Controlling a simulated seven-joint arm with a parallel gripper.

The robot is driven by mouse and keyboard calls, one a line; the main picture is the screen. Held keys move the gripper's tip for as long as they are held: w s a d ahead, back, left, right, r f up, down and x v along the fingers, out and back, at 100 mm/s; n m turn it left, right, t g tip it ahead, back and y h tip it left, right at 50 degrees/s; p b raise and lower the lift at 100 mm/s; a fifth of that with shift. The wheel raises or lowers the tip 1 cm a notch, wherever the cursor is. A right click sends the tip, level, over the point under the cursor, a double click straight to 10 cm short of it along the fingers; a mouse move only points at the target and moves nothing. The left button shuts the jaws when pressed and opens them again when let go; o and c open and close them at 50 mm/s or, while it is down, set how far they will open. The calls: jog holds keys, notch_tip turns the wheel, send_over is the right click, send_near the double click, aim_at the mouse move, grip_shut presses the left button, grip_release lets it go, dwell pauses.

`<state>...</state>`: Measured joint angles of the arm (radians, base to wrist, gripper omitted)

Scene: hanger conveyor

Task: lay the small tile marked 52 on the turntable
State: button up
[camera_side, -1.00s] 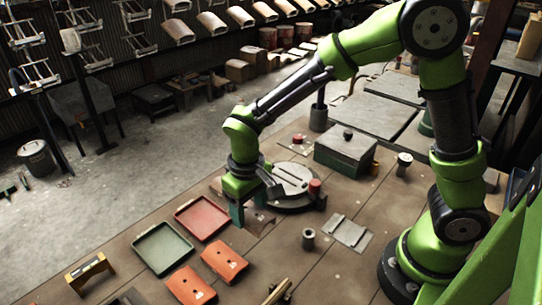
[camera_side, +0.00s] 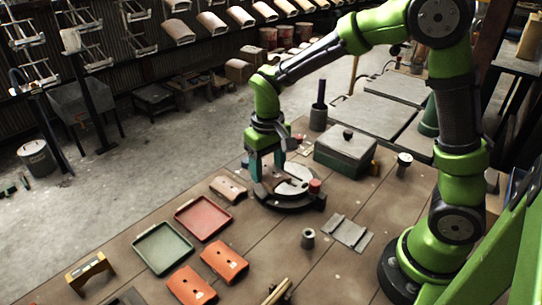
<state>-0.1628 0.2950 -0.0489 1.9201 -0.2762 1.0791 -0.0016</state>
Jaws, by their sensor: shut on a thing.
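My gripper (camera_side: 267,171) points down over the left part of the turntable, its two teal fingers closed around a small brown tile (camera_side: 273,176). The tile is partly hidden by the fingers, and no number on it can be read. The round grey turntable (camera_side: 296,187) with a dark rim stands on the table. The held tile is over its left side; whether it touches the surface I cannot tell.
Another brown tile (camera_side: 228,188) lies left of the turntable. A red tray (camera_side: 203,235), a green tray (camera_side: 162,266) and orange tiles (camera_side: 224,262) lie nearer. A red knob (camera_side: 315,186) is at the turntable's right edge; a green-grey box (camera_side: 345,151) stands behind.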

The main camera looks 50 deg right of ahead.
send_near(287, 165)
jog(key=s+a, duration=0.3)
jog(key=a, duration=0.1)
jog(key=shift+n, duration=1)
jog(key=shift+w+f, duration=0.1)
jog(key=shift+f, duration=2.95)
jog(key=o, duration=1.2)
